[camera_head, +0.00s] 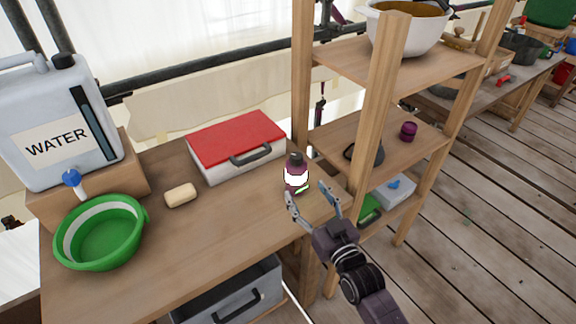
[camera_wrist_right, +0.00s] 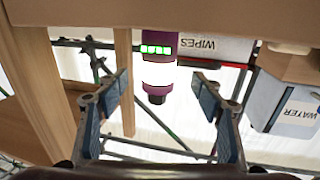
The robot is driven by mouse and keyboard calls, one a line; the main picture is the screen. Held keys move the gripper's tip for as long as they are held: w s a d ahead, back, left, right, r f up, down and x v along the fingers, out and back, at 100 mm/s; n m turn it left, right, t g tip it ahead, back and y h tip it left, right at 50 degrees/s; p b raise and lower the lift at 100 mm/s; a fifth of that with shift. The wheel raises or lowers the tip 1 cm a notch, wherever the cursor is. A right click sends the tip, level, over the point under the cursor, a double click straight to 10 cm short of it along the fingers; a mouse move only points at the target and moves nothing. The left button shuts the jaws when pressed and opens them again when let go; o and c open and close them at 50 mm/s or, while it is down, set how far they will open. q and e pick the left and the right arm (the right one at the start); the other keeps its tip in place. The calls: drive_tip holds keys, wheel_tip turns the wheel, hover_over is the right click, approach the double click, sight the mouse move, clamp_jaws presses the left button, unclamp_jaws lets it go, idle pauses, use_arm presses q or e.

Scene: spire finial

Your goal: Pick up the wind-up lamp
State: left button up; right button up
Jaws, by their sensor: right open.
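The wind-up lamp (camera_head: 296,178) is a small dark purple cylinder with a dark cap and a bright white glowing band. It stands upright on the wooden table near its right edge. In the right wrist view the lamp (camera_wrist_right: 158,72) is near the middle, with green marks beside the glowing band. My right gripper (camera_head: 308,195) is open, just in front of the lamp, fingers pointing at it. In the wrist view the open fingers (camera_wrist_right: 163,84) frame the lamp on both sides, with gaps and no visible contact. My left gripper is in neither view.
A red-lidded white box (camera_head: 236,147) stands behind the lamp to the left. A wooden shelf (camera_head: 375,140) rises close by on the right. The front middle tabletop is clear.

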sight(300, 181)
drive_tip(key=shift+w+a+f, duration=0.1)
drive_tip(key=shift+w+a, duration=0.1)
drive_tip(key=shift+w, duration=0.25)
drive_tip(key=shift+w+a+b, duration=0.15)
drive_tip(key=shift+w+b, duration=0.15)
drive_tip(key=shift+b, duration=0.15)
drive_tip(key=shift+b+x, duration=0.8)
drive_tip(key=b+x, duration=0.2)
drive_tip(key=x, duration=0.2)
drive_tip(key=shift+b, duration=0.4)
drive_tip(key=shift+w, duration=0.25)
drive_tip(key=c, duration=0.8)
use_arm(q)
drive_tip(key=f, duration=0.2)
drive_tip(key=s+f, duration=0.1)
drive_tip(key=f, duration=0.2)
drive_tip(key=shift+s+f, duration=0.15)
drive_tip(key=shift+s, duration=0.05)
use_arm(e)
drive_tip(key=c, duration=0.6)
